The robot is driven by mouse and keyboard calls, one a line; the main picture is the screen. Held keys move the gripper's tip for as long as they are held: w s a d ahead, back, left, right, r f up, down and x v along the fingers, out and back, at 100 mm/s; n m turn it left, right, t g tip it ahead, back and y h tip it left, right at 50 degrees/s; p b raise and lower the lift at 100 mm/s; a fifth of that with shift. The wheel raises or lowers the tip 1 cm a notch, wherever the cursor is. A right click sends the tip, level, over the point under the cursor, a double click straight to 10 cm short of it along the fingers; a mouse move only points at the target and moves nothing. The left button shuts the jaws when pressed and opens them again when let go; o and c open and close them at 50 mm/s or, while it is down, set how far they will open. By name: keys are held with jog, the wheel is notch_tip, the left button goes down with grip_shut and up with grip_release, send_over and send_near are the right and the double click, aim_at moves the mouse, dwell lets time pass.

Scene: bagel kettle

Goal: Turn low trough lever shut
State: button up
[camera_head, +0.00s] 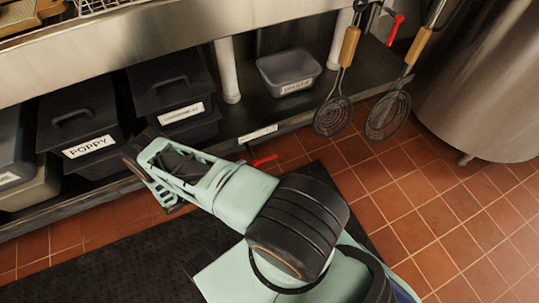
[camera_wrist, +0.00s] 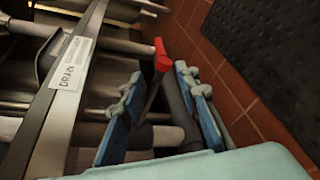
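The low lever has a red handle (camera_wrist: 162,55) on a dark stem, beside a shelf edge labelled DRAIN (camera_wrist: 72,62). In the head view its red end (camera_head: 262,159) shows just below the shelf label, close to my arm. My gripper (camera_wrist: 157,78) is open, with one finger seen on each side of the lever's stem in the wrist view. I cannot tell whether either finger touches it. In the head view my gripper (camera_head: 148,168) is over the floor in front of the shelf. The lever's lower end is partly hidden.
Dark lidded bins (camera_head: 88,125), one labelled POPPY, stand on the low shelf at left, with a grey tub (camera_head: 289,72) farther right. Two skimmers (camera_head: 333,115) hang near a large metal kettle (camera_head: 490,80). Another red lever (camera_head: 395,28) is higher up. A black mat (camera_head: 130,265) covers part of the tiles.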

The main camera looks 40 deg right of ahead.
aim_at(269, 158)
jog(key=shift+h, duration=0.3)
jog(key=x, duration=0.4)
jog(key=b+x, duration=0.1)
jog(key=x, duration=0.3)
jog(key=s+x, duration=0.1)
jog(key=x, duration=0.3)
jog(key=shift+f+b, duration=0.3)
jog(key=shift+d, duration=0.7)
jog(key=shift+c, duration=0.3)
grip_shut()
